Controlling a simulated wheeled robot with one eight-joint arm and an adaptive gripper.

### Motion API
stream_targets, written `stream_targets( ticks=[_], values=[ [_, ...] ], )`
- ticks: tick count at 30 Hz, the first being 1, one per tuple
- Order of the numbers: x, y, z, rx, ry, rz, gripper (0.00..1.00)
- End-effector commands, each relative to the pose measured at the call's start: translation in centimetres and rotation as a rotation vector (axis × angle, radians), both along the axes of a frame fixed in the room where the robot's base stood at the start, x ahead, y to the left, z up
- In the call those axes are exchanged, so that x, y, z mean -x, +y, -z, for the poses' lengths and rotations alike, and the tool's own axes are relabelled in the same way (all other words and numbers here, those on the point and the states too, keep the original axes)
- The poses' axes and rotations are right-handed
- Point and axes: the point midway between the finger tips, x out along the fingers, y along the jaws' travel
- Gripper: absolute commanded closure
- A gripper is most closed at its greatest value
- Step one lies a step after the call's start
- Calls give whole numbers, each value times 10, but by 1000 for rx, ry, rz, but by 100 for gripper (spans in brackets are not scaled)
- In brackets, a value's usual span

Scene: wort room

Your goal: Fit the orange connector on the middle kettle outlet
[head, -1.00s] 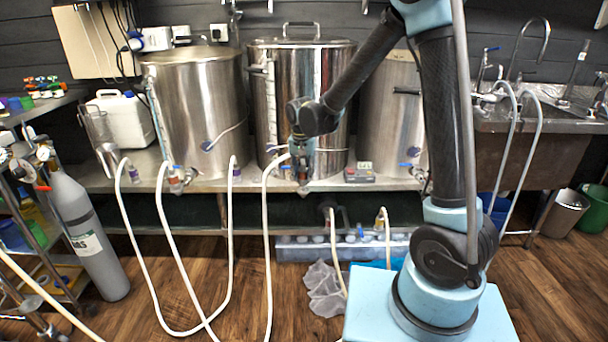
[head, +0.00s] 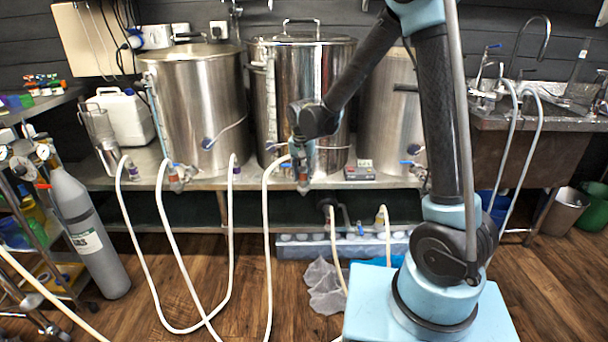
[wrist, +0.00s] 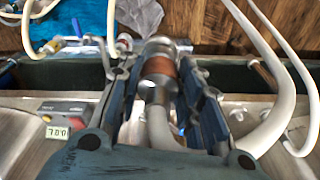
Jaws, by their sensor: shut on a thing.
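The middle kettle (head: 338,80) is a tall shiny steel pot with a lid, on the steel bench. My gripper (head: 303,176) is low in front of it and covers the area where its outlet would show, so the outlet cannot be made out. In the wrist view my gripper (wrist: 172,88) is shut on the orange connector (wrist: 160,70), a silver metal fitting with an orange-brown band. Its metal end points to the top of that picture, and a pale hose (wrist: 162,128) leads off the other end. I cannot tell whether the connector touches the outlet.
The left kettle (head: 195,95) and the right kettle (head: 385,110) flank the middle one. A small display box (head: 360,173) sits on the bench close right of my gripper. White hoses (head: 268,240) hang over the bench front. A grey gas cylinder (head: 90,235) stands at left.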

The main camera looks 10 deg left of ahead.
Motion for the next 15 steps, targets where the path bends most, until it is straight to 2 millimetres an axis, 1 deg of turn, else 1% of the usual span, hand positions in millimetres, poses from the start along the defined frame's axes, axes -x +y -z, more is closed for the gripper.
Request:
stream_targets(
  ticks=[15],
  values=[
    [0,0,9,0,0,0,95]
  ],
)
